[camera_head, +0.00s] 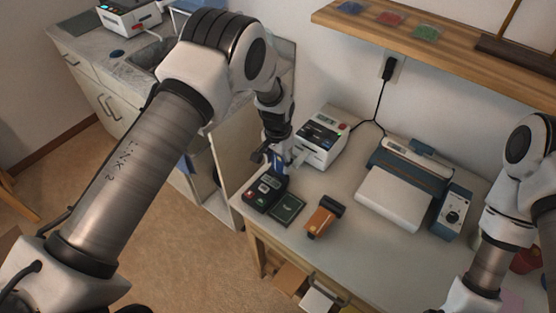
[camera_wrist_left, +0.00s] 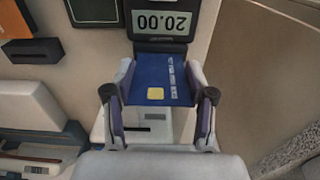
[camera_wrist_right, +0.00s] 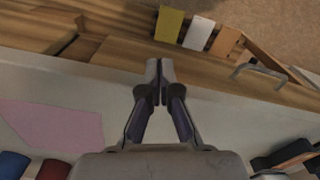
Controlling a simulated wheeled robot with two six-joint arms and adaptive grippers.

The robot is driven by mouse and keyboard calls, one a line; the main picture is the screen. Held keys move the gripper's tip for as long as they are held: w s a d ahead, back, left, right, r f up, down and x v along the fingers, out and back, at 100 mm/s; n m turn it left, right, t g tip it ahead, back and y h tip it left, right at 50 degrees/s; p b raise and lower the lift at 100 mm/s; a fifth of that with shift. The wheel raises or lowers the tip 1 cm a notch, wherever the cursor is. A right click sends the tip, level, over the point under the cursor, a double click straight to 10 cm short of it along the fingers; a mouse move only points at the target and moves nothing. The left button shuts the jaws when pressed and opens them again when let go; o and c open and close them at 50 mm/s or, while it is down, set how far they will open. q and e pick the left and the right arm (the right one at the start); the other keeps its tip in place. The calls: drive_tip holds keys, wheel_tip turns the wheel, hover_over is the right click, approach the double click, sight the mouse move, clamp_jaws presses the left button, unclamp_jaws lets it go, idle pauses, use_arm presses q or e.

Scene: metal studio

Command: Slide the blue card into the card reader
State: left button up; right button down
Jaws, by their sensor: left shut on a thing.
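The blue card (camera_wrist_left: 165,72) with a gold chip is between the fingers of my left gripper (camera_wrist_left: 158,97), which is shut on it. In the head view, the left gripper (camera_head: 277,157) is just behind the dark card reader (camera_head: 265,190) on the table. In the left wrist view, the card reader (camera_wrist_left: 160,22) shows "20.00". The card's far edge is at the reader's near edge; I cannot tell whether it is inside the slot. My right gripper (camera_wrist_right: 161,72) is shut and empty above the table's front edge.
A white label-printer-like machine (camera_head: 322,138) stands behind. A larger grey-blue device (camera_head: 395,195) fills the table's middle. A pink sheet (camera_wrist_right: 50,126) lies near the right gripper.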

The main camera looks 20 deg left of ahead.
use_arm(q)
drive_tip(key=shift+f+b, duration=0.85)
drive_tip(key=shift+f, duration=0.55)
idle(0.4)
drive_tip(key=o, duration=0.8)
drive_tip(key=shift+r, duration=0.1)
wheel_tip(320, 180, up, 12)
